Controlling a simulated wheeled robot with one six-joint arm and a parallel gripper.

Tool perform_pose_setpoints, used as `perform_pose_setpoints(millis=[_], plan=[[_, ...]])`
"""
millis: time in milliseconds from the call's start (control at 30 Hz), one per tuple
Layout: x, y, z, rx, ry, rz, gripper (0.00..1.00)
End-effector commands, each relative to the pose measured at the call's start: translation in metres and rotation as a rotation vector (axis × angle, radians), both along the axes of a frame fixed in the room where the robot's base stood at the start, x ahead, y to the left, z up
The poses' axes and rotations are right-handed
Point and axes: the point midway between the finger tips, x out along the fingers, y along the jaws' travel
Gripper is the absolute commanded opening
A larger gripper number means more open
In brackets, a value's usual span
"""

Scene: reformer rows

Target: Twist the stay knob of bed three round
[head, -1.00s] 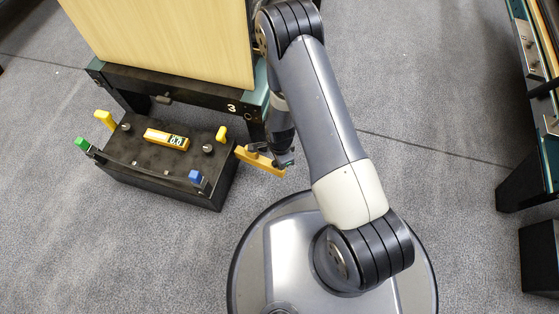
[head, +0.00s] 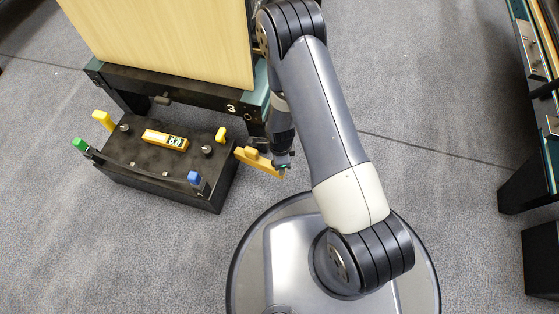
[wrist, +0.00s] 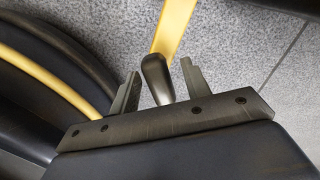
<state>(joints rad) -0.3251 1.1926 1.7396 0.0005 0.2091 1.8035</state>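Bed three carries a white "3" (head: 231,108) on its dark end frame (head: 190,92), below a pale wooden board. My gripper (head: 283,166) hangs to the right of this end, at a yellow bar (head: 260,162) beside the black box; my arm partly hides it. In the wrist view a dark tapered knob (wrist: 157,78) stands between the two fingers of my gripper (wrist: 162,86). The fingers are apart, with a narrow gap visible on both sides of the knob. A yellow strip (wrist: 175,25) runs behind the knob. I cannot tell how the knob joins the strip.
Another dark frame (head: 530,180) stands at the far right. Grey carpet between is clear. A dark rounded part with a yellow band (wrist: 50,75) fills the wrist view's left.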

Motion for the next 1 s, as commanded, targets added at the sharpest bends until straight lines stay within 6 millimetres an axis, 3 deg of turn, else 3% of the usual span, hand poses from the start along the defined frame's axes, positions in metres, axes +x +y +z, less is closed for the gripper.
perform_pose_setpoints(millis=[133, 467, 1000], plan=[[0.0, 0.0, 0.0, 0.0, 0.0, 0.001, 0.58], [0.0, 0.0, 0.004, 0.0, 0.0, 0.001, 0.58], [0.0, 0.0, 0.057, 0.0, -0.001, 0.001, 0.58]])
